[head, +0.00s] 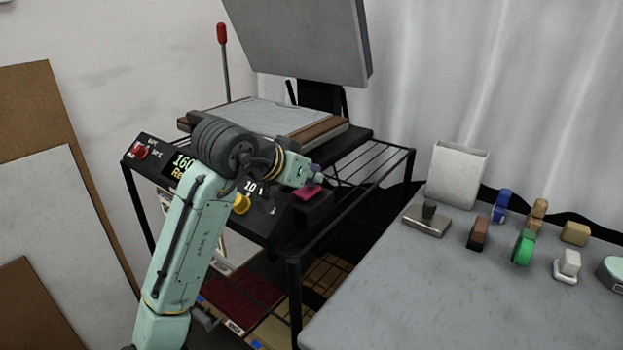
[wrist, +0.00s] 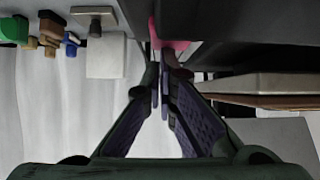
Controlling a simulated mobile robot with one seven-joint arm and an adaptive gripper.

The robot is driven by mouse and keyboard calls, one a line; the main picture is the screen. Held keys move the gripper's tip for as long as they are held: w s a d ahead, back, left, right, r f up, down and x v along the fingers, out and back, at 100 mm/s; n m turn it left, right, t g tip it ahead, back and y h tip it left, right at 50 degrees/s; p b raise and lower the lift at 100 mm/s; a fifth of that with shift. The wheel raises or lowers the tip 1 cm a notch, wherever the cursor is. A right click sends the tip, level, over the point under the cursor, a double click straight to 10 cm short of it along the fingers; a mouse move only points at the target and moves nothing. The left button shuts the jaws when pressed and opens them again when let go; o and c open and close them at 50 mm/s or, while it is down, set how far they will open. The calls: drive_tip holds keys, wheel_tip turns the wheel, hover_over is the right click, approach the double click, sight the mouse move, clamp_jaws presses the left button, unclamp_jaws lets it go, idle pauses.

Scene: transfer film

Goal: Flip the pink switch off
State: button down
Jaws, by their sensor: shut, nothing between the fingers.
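The pink switch (head: 307,195) sits at the right end of the heat press's dark front panel in the head view. In the wrist view the pink switch (wrist: 172,44) shows just beyond my fingertips, against the dark housing. My gripper (head: 316,174) is right above the switch in the head view, partly hidden by my own wrist. In the wrist view my gripper (wrist: 161,65) has its fingers together with nothing between them. The fingertips are very close to the switch; I cannot tell whether they touch it.
The press has a red knob (head: 141,152), a yellow knob (head: 241,203) and a grey upper plate (head: 300,35) raised above its bed. A grey table (head: 420,300) at right holds a white container (head: 457,175) and several stamp-like objects. A black wire rack (head: 375,175) lies between.

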drive_tip(key=shift+d, duration=0.3)
drive_tip(key=shift+w+f, duration=0.3)
drive_tip(key=shift+w, duration=0.2)
drive_tip(key=shift+s, duration=0.1)
